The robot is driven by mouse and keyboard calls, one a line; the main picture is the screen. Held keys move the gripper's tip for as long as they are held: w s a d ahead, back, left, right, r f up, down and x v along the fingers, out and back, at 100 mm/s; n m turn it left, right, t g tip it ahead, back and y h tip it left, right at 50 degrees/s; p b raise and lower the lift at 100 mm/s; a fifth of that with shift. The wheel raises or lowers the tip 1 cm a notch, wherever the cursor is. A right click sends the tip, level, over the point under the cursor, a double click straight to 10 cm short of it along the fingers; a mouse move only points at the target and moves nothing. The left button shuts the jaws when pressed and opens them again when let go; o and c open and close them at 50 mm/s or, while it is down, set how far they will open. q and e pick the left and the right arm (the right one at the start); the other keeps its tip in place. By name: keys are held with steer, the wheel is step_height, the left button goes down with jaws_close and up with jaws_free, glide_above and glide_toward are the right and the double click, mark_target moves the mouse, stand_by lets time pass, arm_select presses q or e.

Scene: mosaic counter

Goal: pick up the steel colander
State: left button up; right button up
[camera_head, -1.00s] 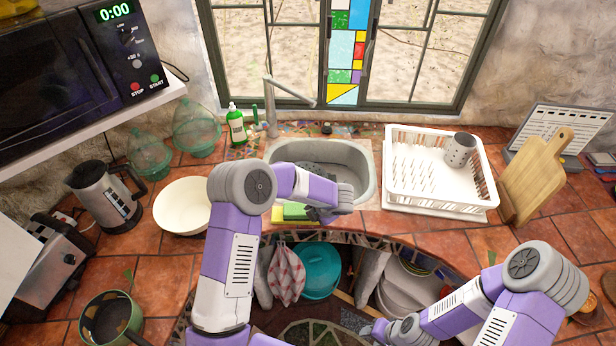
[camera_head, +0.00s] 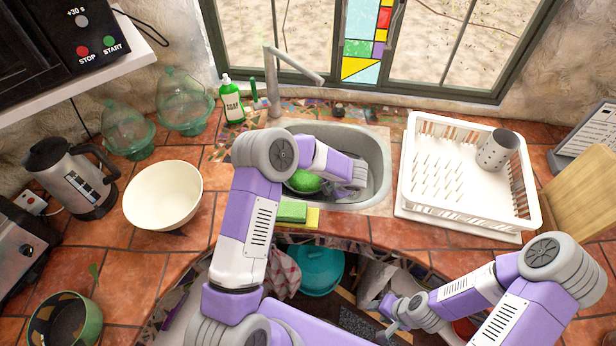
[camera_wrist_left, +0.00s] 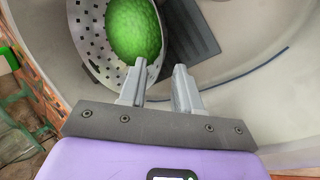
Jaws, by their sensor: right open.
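The steel colander (camera_wrist_left: 92,42) shows in the left wrist view as a grey bowl with punched holes, partly out of frame. A round, bumpy green item (camera_wrist_left: 134,30) lies in it. In the head view the green item (camera_head: 303,181) shows inside the sink (camera_head: 374,150), while my left arm hides most of the colander. My left gripper (camera_wrist_left: 161,68) is open at the colander's near side, with nothing visible held between its fingers. I cannot tell whether a finger touches the rim. My right gripper (camera_head: 388,315) is open and empty, low in front of the counter.
The faucet (camera_head: 270,85) stands behind the sink. A green and yellow sponge (camera_head: 292,212) lies at its front edge. A white dish rack (camera_head: 440,215) with a perforated metal cup (camera_head: 497,150) stands right. A white bowl (camera_head: 163,194) and a kettle (camera_head: 74,180) stand left.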

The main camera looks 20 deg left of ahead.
arm_select(q)
steer(key=b+x, duration=0.1)
steer(key=x, duration=0.7)
steer(key=shift+w+a+f, duration=0.1)
steer(key=shift+a+f, duration=0.05)
steer(key=shift+f, duration=0.1)
jaws_close()
steer(key=shift+r, duration=0.1)
stand_by(1.0)
